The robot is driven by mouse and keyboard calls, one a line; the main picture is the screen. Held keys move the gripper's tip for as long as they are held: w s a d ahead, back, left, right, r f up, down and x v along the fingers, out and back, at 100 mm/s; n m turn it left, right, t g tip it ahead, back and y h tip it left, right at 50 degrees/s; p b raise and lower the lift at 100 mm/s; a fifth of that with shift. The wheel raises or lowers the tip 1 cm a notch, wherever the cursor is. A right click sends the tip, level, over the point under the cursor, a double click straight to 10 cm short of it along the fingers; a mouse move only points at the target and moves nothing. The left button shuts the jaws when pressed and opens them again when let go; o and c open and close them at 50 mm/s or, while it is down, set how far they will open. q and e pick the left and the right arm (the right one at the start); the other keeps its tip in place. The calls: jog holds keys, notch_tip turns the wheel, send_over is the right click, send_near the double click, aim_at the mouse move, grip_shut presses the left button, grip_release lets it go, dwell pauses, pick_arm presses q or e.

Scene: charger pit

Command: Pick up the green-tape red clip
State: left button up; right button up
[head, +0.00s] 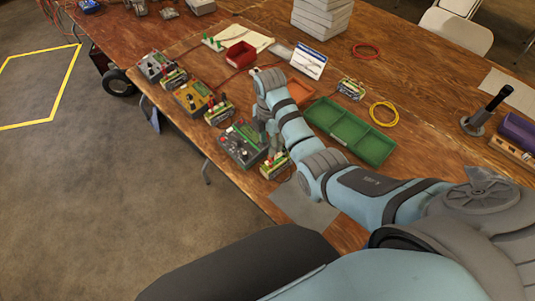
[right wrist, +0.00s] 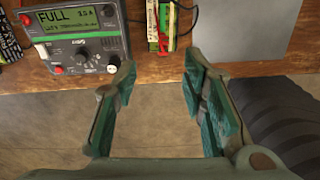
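My right gripper (head: 272,140) hangs at the table's near-left edge, beside the nearest dark charger (head: 238,147). In the right wrist view the right gripper (right wrist: 158,78) is open, with nothing between its fingers. Ahead of it lies a green-and-yellow battery pack (right wrist: 153,25) with red parts and a wire. The pack also shows in the head view (head: 274,165). The charger reading FULL (right wrist: 78,35) is left of it. I cannot clearly make out a red clip with green tape. My left gripper is not in view.
Two more chargers, one yellow (head: 191,97) and one grey (head: 152,66), stand along the edge with packs beside them.

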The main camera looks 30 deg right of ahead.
aim_at(271, 160)
jog(key=f, duration=0.2)
jog(key=s+f+b, duration=0.1)
jog(key=f, duration=0.1)
jog(key=shift+d+f, duration=0.1)
jog(key=shift+f, duration=0.05)
jog(key=f, duration=0.2)
jog(key=w+f+b, duration=0.1)
jog(key=f, duration=0.2)
jog(key=shift+w+d, duration=0.1)
jog(key=shift+d, duration=0.1)
jog(key=shift+f, duration=0.1)
jog(key=shift+s+r, duration=0.25)
jog(key=shift+s, duration=0.05)
jog(key=shift+c, duration=0.8)
jog(key=c, duration=0.6)
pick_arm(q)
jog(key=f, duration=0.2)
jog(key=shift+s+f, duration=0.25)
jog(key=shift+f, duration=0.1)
pick_arm(e)
jog(key=shift+w, duration=0.1)
grip_shut()
